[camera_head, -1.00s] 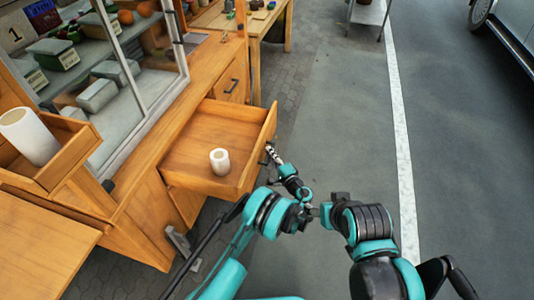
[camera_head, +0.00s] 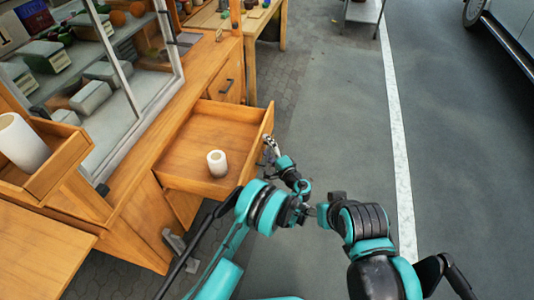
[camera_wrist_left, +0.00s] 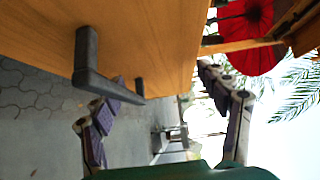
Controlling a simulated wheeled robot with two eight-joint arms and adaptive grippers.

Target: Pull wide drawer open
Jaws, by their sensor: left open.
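The wide wooden drawer (camera_head: 188,160) sticks well out of the wooden counter in the head view. Its front panel also shows in the left wrist view (camera_wrist_left: 165,35), with a dark bar handle (camera_wrist_left: 88,55) on it. My left gripper (camera_head: 270,147) is at the outer face of the drawer front. In the wrist view its two fingers (camera_wrist_left: 165,80) are spread wide, and the handle's near end is by the left finger. I cannot tell whether that finger touches the handle. My right gripper is not clearly visible in the head view; only parts of that arm show.
A white cylinder (camera_head: 217,162) stands inside the drawer. A smaller closed drawer (camera_head: 228,82) is beyond it. A glass display case (camera_head: 100,60) and a wooden box with another white cylinder (camera_head: 22,142) are at left. The pavement (camera_head: 330,110) right of the drawer is clear.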

